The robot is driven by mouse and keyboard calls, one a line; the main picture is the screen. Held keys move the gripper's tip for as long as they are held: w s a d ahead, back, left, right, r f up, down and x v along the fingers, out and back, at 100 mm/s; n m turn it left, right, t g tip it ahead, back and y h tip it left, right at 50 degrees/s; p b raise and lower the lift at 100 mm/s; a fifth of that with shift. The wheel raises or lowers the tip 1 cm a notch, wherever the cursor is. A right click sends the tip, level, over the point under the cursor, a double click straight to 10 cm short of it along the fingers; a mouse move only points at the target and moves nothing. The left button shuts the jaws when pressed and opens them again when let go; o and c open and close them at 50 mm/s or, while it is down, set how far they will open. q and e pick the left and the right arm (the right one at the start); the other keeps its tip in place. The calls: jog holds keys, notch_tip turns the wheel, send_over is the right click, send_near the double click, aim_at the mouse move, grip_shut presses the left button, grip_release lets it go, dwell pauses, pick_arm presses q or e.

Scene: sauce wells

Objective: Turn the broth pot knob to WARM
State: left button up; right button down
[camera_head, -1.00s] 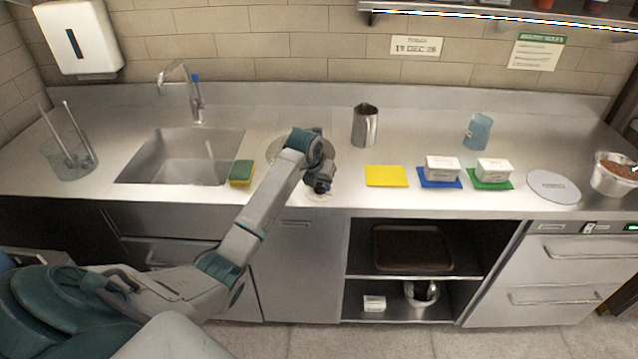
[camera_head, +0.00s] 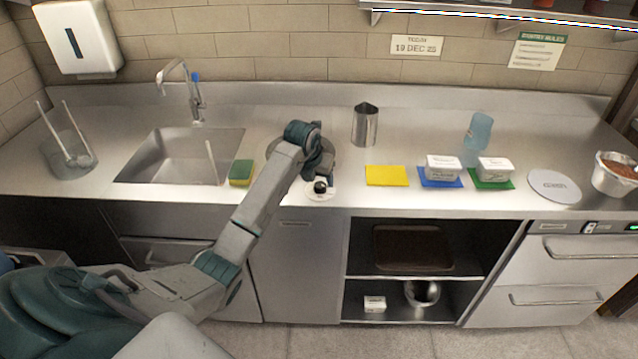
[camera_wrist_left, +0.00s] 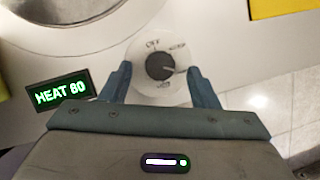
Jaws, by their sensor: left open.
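The broth pot knob (camera_head: 320,186) is a dark round knob on a white dial plate at the counter front. In the left wrist view the knob (camera_wrist_left: 160,66) has "OFF" printed above it and smaller labels at its right and below, too blurred to read surely. Its pale mark seems to point right. A display (camera_wrist_left: 61,93) reads "HEAT 80". My left gripper (camera_wrist_left: 159,73) is open, with one finger on each side of the dial and gaps to the knob. In the head view my arm hides most of the pot (camera_head: 272,148). My right gripper is not in view.
A green-and-yellow sponge (camera_head: 241,172) lies left of my arm by the sink (camera_head: 180,160). A steel pitcher (camera_head: 365,125) stands behind at the right. A yellow cloth (camera_head: 386,175) lies right of the knob. The counter between cloth and knob is clear.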

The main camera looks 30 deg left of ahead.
pick_arm(q)
jog(key=b+v, duration=0.2)
jog(key=v, duration=0.6)
jog(key=shift+r, duration=0.15)
